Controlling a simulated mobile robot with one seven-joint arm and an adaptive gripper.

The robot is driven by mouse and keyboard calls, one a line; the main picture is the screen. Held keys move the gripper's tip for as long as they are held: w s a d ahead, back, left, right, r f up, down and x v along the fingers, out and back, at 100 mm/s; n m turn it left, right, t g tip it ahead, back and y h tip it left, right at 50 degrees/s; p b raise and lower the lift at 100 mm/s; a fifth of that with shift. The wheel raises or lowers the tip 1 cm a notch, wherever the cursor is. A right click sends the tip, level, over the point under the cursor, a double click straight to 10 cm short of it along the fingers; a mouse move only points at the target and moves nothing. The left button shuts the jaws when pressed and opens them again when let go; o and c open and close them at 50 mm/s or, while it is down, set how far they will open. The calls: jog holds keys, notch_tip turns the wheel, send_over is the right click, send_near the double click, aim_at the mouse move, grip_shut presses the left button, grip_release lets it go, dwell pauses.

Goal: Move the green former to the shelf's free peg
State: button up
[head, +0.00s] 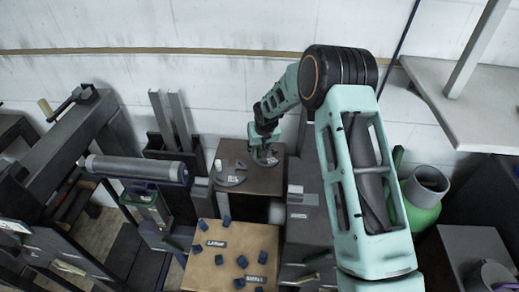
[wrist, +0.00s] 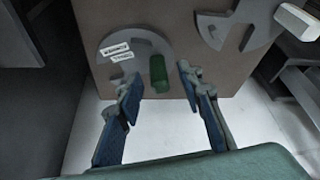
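In the wrist view a green upright grip or peg (wrist: 157,75) stands on a grey curved plate (wrist: 112,68) with two white labels. I take this to be the green former, though I cannot tell whether the plate belongs to it. My gripper (wrist: 160,84) is open, with one blue-padded finger on each side of the green piece and a gap on both sides. In the head view my gripper (head: 264,156) is low over the brown board (head: 262,185) and hides most of what is under it. I cannot make out a free peg.
A second grey slotted disc (head: 229,174) lies left of my gripper. It also shows in the wrist view (wrist: 212,28), with a white cylinder (head: 218,165) near it. A tan board (head: 215,260) with several blue pegs is in front.

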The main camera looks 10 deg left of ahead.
jog(key=v, duration=1.2)
jog(key=shift+w, duration=0.1)
